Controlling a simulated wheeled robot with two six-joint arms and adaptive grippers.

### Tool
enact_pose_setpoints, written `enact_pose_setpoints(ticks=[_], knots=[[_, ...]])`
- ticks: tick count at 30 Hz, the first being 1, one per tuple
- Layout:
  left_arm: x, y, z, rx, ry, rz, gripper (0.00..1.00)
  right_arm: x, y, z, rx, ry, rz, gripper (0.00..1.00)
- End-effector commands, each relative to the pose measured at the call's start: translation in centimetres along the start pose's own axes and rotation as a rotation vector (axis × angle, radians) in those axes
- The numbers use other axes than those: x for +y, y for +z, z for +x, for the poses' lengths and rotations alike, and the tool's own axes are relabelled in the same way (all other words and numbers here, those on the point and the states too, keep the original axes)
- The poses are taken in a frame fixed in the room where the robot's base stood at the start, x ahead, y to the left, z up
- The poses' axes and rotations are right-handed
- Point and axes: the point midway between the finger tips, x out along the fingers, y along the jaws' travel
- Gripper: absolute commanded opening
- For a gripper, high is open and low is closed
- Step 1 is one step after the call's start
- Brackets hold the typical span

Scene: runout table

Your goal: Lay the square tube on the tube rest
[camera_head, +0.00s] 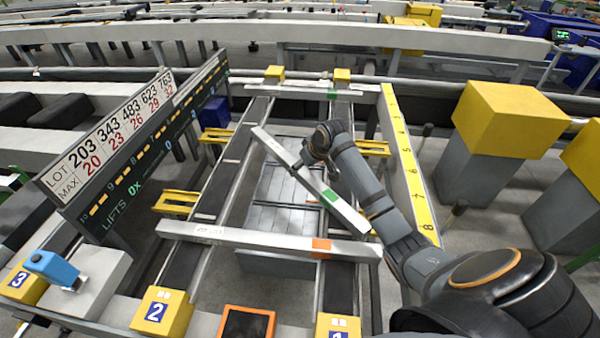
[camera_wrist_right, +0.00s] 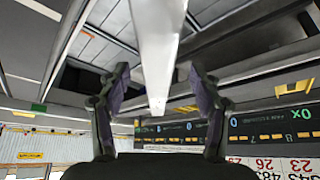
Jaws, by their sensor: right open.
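A pale square tube with a green band (camera_head: 330,194) lies diagonally over the two dark rails in the head view. My right gripper (camera_head: 306,160) is at its upper part. In the right wrist view, a pale tube (camera_wrist_right: 155,45) runs down from the top edge, its end showing between the two fingers of my right gripper (camera_wrist_right: 158,88). The fingers are spread, with gaps visible on both sides of it. A second tube, with an orange band (camera_head: 270,239), lies across the rails nearer to me. I cannot tell which fixture is the tube rest. My left gripper is out of view.
Another tube with a green band (camera_head: 310,93) spans the far end. A signboard (camera_head: 140,150) stands along the left. A yellow numbered strip (camera_head: 408,165) runs along the right. Numbered yellow blocks (camera_head: 162,312) line the front. Yellow-topped posts (camera_head: 505,120) stand at right.

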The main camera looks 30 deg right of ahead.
Motion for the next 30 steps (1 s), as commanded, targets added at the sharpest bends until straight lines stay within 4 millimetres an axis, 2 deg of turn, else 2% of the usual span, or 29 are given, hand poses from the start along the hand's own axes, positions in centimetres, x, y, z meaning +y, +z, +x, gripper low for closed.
enact_pose_setpoints(ticks=[3,6,14,28,30], knots=[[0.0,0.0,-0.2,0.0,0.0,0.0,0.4,0.2,-0.3,2.2,-0.003,-0.004,0.003,0.64],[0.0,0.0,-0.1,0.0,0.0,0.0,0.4,0.2,-0.2,3.4,-0.001,-0.003,0.002,0.64],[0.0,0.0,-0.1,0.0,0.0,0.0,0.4,0.2,-0.2,3.8,0.0,-0.001,0.0,0.64],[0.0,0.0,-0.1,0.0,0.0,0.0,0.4,0.2,-0.2,3.8,-0.001,-0.001,0.001,0.02],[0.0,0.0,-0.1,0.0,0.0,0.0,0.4,0.2,-0.2,3.8,-0.001,-0.001,0.001,0.0]])
